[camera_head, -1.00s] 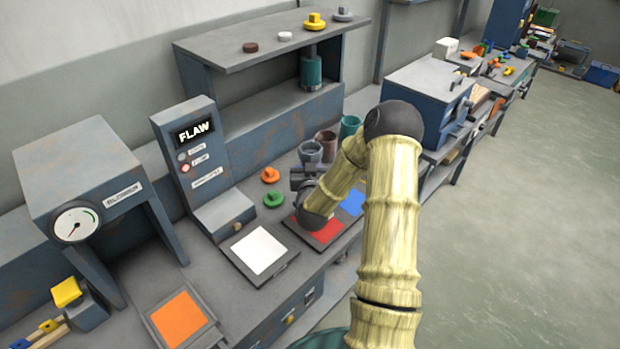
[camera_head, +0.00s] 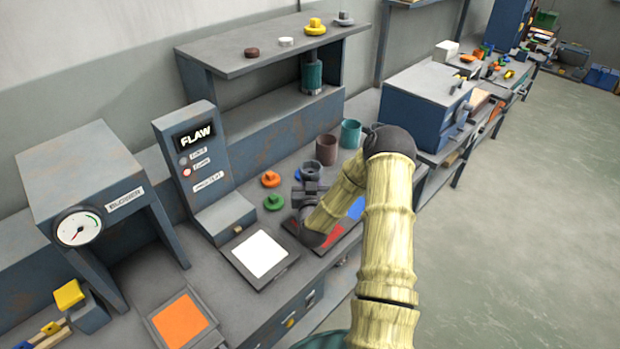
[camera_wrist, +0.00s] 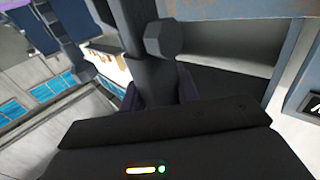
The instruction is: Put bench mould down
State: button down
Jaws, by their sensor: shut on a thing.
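My gripper (camera_head: 308,190) is over the bench, at the back edge of the red pad (camera_head: 330,234), and partly hidden by my wrist. It is shut on a grey cup-like thing, seemingly the bench mould (camera_head: 312,168), which shows just beyond the gripper. I cannot tell whether its base touches the bench. In the wrist view, dark grey parts (camera_wrist: 165,40) stand between the fingers, too close to make out clearly.
A brown cup (camera_head: 326,149) and a teal cup (camera_head: 350,133) stand behind. Orange (camera_head: 270,179) and green (camera_head: 273,202) knobbed pieces lie left; a blue one is partly hidden. A white pad (camera_head: 260,254), a blue pad (camera_head: 357,208) and the FLAW panel (camera_head: 195,160) are near.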

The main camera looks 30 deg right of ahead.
jog(key=shift+f, duration=0.1)
jog(key=c, duration=1)
grip_release()
jog(key=shift+s+d, duration=0.1)
jog(key=shift+s, duration=0.05)
jog(key=shift+c, duration=0.2)
